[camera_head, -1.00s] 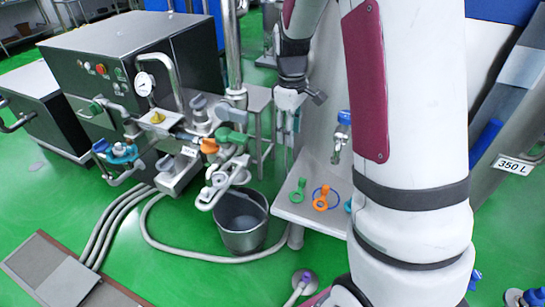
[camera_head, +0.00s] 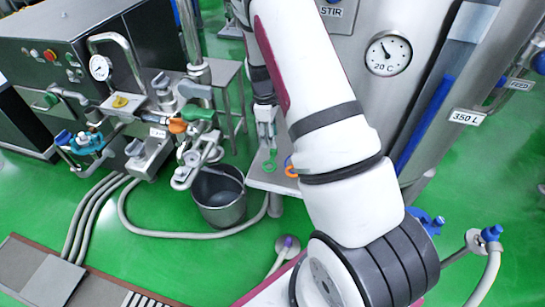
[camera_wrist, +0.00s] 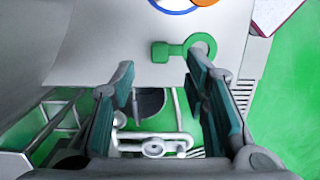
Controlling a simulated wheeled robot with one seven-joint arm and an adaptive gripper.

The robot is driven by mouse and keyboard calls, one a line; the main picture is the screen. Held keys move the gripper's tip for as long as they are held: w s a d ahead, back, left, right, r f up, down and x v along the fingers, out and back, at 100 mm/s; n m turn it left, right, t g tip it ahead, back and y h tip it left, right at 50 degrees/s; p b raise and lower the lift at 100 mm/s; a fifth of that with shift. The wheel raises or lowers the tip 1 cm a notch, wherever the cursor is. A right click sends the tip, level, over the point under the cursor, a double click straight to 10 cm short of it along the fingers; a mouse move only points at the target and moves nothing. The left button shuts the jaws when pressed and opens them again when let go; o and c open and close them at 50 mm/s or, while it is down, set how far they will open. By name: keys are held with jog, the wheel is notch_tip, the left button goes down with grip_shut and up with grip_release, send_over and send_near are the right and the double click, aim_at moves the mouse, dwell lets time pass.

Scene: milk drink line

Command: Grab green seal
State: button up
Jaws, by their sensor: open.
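The green seal (camera_head: 269,164) lies on a light grey shelf (camera_head: 262,181) in the head view, just below my gripper (camera_head: 266,118). In the wrist view the green seal (camera_wrist: 166,51) is a ring with a short handle tab, lying flat beyond my gripper (camera_wrist: 158,75). My gripper's two fingers are apart with nothing between them. The tab lies between the finger lines, and the ring is by the right fingertip, which slightly overlaps its lower edge. I cannot tell whether they touch.
An orange seal (camera_wrist: 204,2) and a blue ring (camera_wrist: 168,6) lie close by on the shelf. A metal bucket (camera_head: 220,208) stands on the green floor left of the shelf. A machine with valves (camera_head: 190,125) stands further left, and a steel tank (camera_head: 345,85) behind my arm.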

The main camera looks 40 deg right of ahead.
aim_at(271, 159)
jog(key=f, duration=0.5)
jog(key=shift+s+d+f, duration=0.2)
jog(key=shift+s+f, duration=0.05)
jog(key=shift+f, duration=0.05)
jog(key=shift+c, duration=0.6)
jog(key=c, duration=0.8)
